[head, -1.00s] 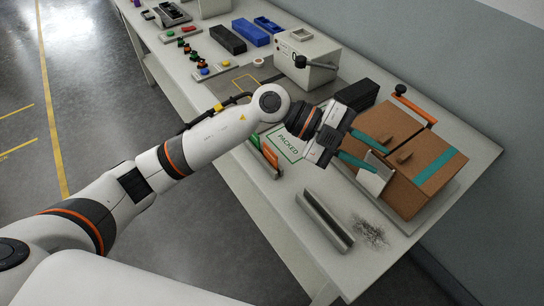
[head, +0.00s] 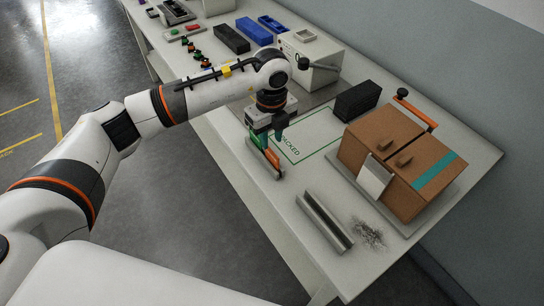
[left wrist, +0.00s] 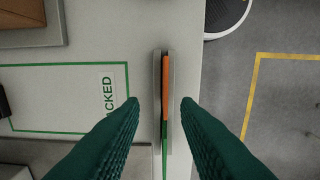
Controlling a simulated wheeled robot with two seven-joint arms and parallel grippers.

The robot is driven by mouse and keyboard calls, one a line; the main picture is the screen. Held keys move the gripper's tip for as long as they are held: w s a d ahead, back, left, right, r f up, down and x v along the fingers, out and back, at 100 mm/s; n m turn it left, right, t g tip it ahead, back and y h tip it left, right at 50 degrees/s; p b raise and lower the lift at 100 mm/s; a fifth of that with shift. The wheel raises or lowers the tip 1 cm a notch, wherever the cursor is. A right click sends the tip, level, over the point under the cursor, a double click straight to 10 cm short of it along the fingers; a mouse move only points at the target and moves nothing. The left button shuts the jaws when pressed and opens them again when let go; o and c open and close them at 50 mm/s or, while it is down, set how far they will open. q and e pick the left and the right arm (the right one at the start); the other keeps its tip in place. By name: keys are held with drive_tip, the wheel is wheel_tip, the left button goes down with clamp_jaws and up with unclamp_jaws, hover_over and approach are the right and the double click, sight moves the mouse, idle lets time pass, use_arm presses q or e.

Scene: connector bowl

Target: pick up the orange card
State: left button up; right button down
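The orange card (left wrist: 166,85) stands on edge in a narrow grey holder (left wrist: 157,75) near the table's front edge. A green card (left wrist: 165,140) stands in line with it in the same holder. In the head view the orange card (head: 273,159) shows just beside my left gripper (head: 265,140). In the left wrist view my left gripper (left wrist: 160,103) is open, its two green fingers spread on either side of the cards' line, with nothing between them held. My right gripper is in neither view.
A green outline marked PACKED (head: 310,140) lies beside the holder. A brown box (head: 410,165) with a white card leaning on it, a metal channel (head: 324,220), a black block (head: 358,100) and a grey machine (head: 310,62) stand around it.

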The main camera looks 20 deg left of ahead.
sight(272, 151)
use_arm(q)
drive_tip(key=f, duration=0.1)
drive_tip(key=f+p, duration=0.1)
drive_tip(key=s+f+p, duration=0.1)
drive_tip(key=f, duration=0.1)
drive_tip(key=shift+s+d, duration=0.1)
drive_tip(key=shift+d, duration=0.2)
drive_tip(key=shift+f, duration=0.7)
clamp_jaws()
